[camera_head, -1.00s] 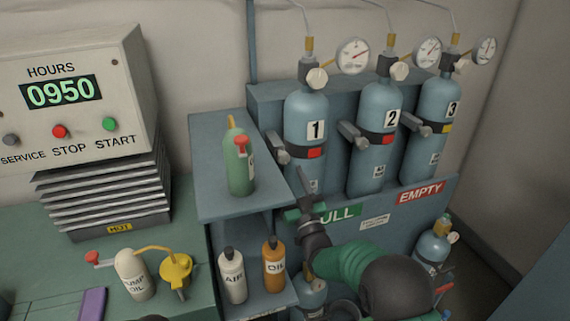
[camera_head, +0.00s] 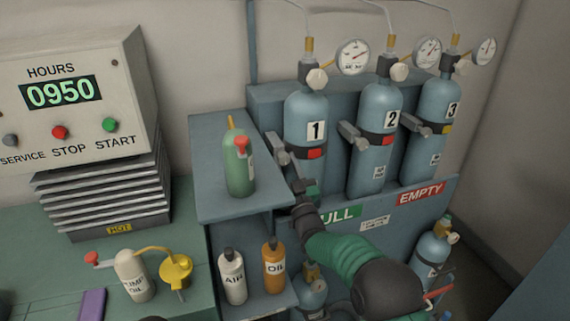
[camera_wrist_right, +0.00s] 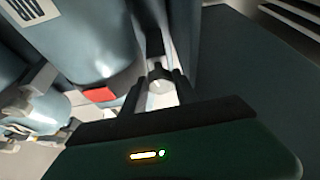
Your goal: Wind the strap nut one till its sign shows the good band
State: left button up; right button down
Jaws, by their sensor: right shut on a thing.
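Bottle 1 (camera_head: 306,110) stands upright at the left of the rack. Its dark strap carries a red sign (camera_head: 309,153), also seen in the wrist view (camera_wrist_right: 100,95). The strap nut one (camera_head: 274,139) is a grey metal part on the strap's left side. My right gripper (camera_head: 287,160) reaches up to it from below. In the wrist view its two dark fingers (camera_wrist_right: 163,88) are shut on a pale round nut (camera_wrist_right: 160,86). The fingers hide part of it. My left gripper is out of view.
Bottles 2 (camera_head: 374,110) and 3 (camera_head: 434,110) stand to the right; their signs are red and yellow. A shelf (camera_head: 215,185) with a green bottle (camera_head: 239,165) is close on the left of my gripper. The rack's front panel (camera_head: 420,225) is below.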

jog(key=m+h+b, duration=0.1)
jog(key=m+b, duration=0.1)
jog(key=m, duration=0.1)
jog(key=shift+f+m+t+h, duration=0.3)
jog(key=shift+h, duration=0.1)
jog(key=shift+r+m+h+b, duration=0.15)
jog(key=shift+m+h+b, duration=0.15)
jog(key=shift+m+h, duration=0.5)
jog(key=shift+a+r+m, duration=0.1)
jog(key=shift+m, duration=0.4)
jog(key=c, duration=1.2)
grip_release()
jog(key=shift+c, duration=0.2)
jog(key=shift+r, duration=0.1)
